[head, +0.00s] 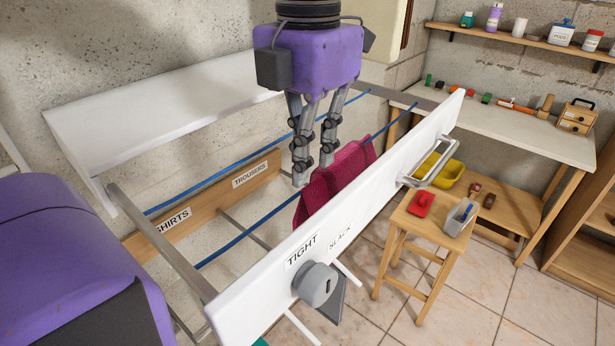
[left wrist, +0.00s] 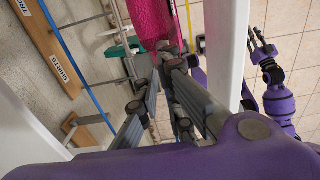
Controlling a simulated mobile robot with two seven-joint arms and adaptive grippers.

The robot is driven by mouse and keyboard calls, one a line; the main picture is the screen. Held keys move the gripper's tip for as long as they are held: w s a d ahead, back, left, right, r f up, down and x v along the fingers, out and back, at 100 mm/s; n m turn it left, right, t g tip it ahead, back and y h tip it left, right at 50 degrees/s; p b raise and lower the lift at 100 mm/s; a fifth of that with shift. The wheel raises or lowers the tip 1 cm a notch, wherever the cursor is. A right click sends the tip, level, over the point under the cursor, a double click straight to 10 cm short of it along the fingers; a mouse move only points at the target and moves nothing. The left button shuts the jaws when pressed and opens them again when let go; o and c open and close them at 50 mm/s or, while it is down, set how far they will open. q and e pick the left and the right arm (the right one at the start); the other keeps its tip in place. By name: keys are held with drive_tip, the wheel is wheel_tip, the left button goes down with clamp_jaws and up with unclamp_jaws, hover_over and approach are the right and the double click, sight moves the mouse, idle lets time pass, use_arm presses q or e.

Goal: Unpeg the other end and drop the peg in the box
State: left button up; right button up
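A magenta cloth (head: 333,183) hangs over the nearer blue line (head: 270,218) of the drying rack; it also shows in the left wrist view (left wrist: 153,22). No peg can be made out clearly on it. My left gripper (head: 313,168) points down beside the cloth's left end, its two fingers apart and nothing visible between them. In the left wrist view its fingers (left wrist: 157,75) are just below the cloth. My right gripper (left wrist: 256,38) shows beyond the white board; its finger gap is unclear. A small grey box (head: 460,217) stands on the stool; its contents are unclear.
The white front board (head: 375,190) bears TIGHT and SLACK labels and a grey knob (head: 316,285). A red object (head: 420,204) lies on the wooden stool (head: 428,228). Yellow bins (head: 446,172) stand behind it. A workbench (head: 500,125) is at the back right.

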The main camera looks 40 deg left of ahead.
use_arm(q)
drive_tip(key=o, duration=0.4)
drive_tip(key=shift+o, duration=0.2)
drive_tip(key=shift+r, duration=0.1)
drive_tip(key=shift+r+p, duration=0.35)
drive_tip(key=shift+r, duration=2.05)
